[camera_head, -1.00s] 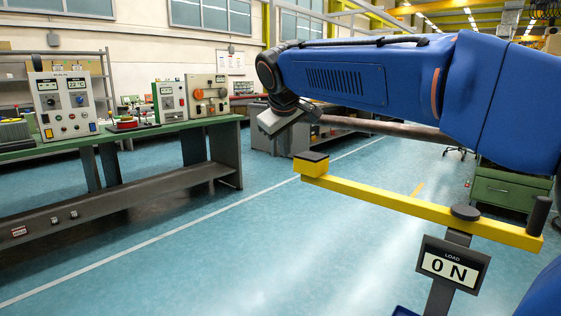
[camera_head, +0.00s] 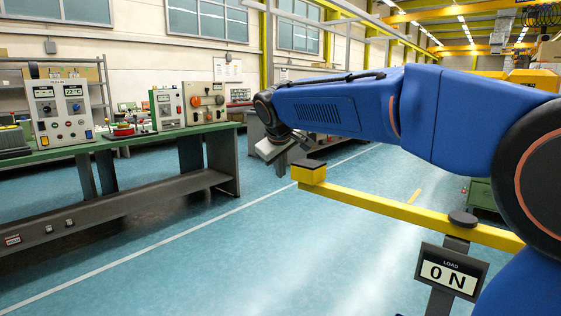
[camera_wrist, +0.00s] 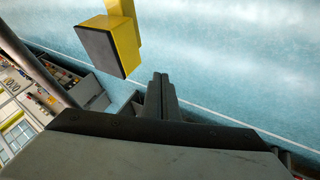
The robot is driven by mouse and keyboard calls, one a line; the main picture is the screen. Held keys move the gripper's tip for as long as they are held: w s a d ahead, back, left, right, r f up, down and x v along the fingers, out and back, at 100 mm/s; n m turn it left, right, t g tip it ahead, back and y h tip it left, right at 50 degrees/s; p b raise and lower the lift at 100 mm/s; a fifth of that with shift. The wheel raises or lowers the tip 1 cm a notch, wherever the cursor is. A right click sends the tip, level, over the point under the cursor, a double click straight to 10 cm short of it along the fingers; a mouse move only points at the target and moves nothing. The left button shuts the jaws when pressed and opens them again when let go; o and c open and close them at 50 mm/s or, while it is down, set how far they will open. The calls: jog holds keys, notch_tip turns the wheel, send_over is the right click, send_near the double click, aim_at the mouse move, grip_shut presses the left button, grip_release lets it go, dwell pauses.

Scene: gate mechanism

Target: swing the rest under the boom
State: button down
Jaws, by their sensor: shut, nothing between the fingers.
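The rest is a yellow bar (camera_head: 400,207) with a black-topped block (camera_head: 308,174) at its left end. It turns on a round dark pivot (camera_head: 462,218) on a post; its right end is hidden behind my arm. The block also shows in the wrist view (camera_wrist: 118,45), just beyond my fingers and apart from them. My gripper (camera_wrist: 161,90) is shut and empty; in the head view it is beside the block, its fingers unclear. A dark round bar (camera_wrist: 38,68), perhaps the boom, crosses the left of the wrist view. I cannot make out the boom in the head view.
The load display (camera_head: 450,272) below the pivot reads 0 N. A green workbench (camera_head: 165,134) with instrument boxes stands at the left. The blue floor (camera_head: 260,260) between the bench and the rest is clear.

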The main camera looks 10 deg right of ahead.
aim_at(310, 162)
jog(key=shift+w+d+f, duration=0.3)
jog(key=shift+w+d, duration=0.3)
jog(key=shift+w, duration=0.05)
jog(key=shift+w+d+f, duration=0.35)
jog(key=shift+w+d, duration=0.25)
jog(key=shift+d, duration=0.05)
jog(key=shift+w+d+f, duration=0.3)
jog(key=shift+w+d, duration=0.3)
jog(key=shift+w, duration=0.05)
jog(key=w+d+m, duration=0.1)
jog(key=w+d, duration=0.1)
jog(key=d, duration=0.1)
jog(key=w+d+m+h, duration=0.1)
jog(key=w+d, duration=0.1)
jog(key=d, duration=0.1)
jog(key=w+d, duration=0.3)
jog(key=shift+w+d+f+m+g+h, duration=0.1)
jog(key=shift+d+m+g+h, duration=0.2)
jog(key=shift+m+g, duration=0.1)
jog(key=w+d+m+g+h, duration=0.1)
jog(key=d+m, duration=0.3)
jog(key=d, duration=1.5)
jog(key=w+d+m+g+h, duration=0.2)
jog(key=d+m, duration=0.3)
jog(key=d, duration=1.4)
jog(key=shift+w+d+m+g+h, duration=0.3)
jog(key=shift+w+d+g, duration=0.15)
jog(key=shift+g, duration=0.45)
jog(key=shift+a, duration=0.15)
